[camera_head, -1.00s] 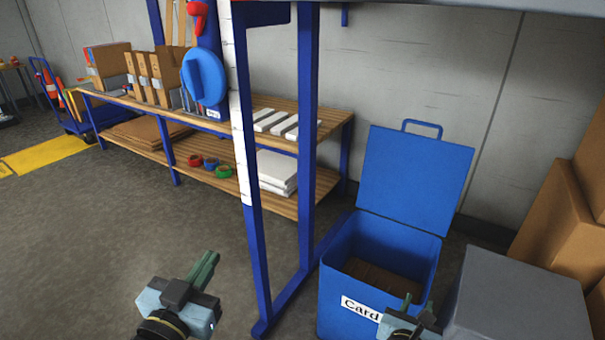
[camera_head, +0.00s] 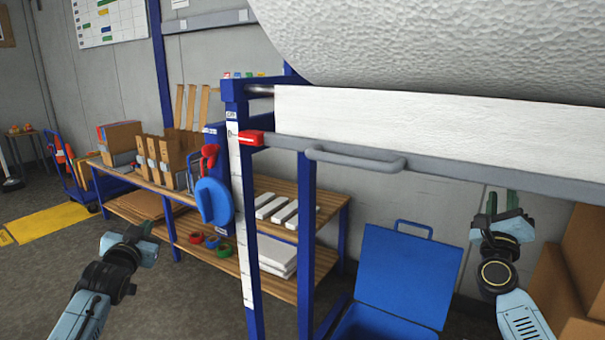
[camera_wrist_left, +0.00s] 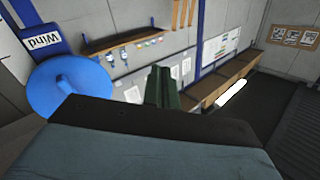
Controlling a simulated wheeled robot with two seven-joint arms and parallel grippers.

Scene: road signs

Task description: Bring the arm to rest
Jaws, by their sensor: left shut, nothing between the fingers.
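My left gripper (camera_head: 146,230) is at the lower left of the head view, in front of the shelf bench and apart from it. In the left wrist view its dark green fingers (camera_wrist_left: 163,88) are together with nothing between them. My right gripper (camera_head: 502,201) is at the right of the head view, below the grey bar of the roll stand. Its two green fingers point up with a gap between them, and I see nothing held.
A blue stand frame (camera_head: 306,230) carries a large white roll (camera_head: 450,45) and a grey bar with a handle (camera_head: 355,160). A blue lidded bin (camera_head: 405,280) stands below. Cardboard boxes (camera_head: 580,270) are at the right. A wooden shelf bench (camera_head: 135,212) is behind my left gripper.

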